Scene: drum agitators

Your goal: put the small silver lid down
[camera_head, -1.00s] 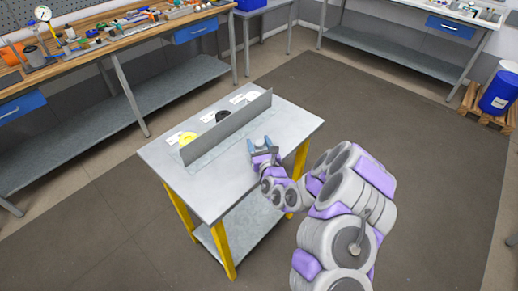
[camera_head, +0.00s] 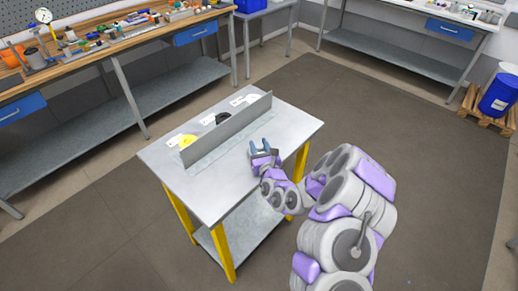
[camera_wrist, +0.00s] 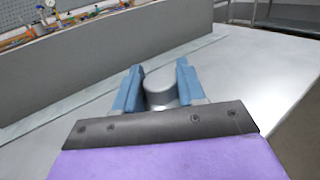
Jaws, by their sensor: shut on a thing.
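The small silver lid (camera_wrist: 161,84) is between the two blue fingers of my gripper (camera_wrist: 160,82) in the wrist view. It is a grey, round-topped piece, and its lower part is hidden behind the gripper's dark plate. In the head view my gripper (camera_head: 262,147) is over the front right part of the grey table (camera_head: 225,188), in front of the upright grey panel. The lid is too small to make out there. I cannot tell whether the lid touches the tabletop.
An upright grey panel (camera_head: 229,129) runs along the table. Behind it are a yellow piece (camera_head: 187,140), a black piece (camera_head: 222,117) and a white piece (camera_head: 251,97) beside white labels. The tabletop in front of the panel is clear. A cluttered workbench (camera_head: 115,42) stands behind.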

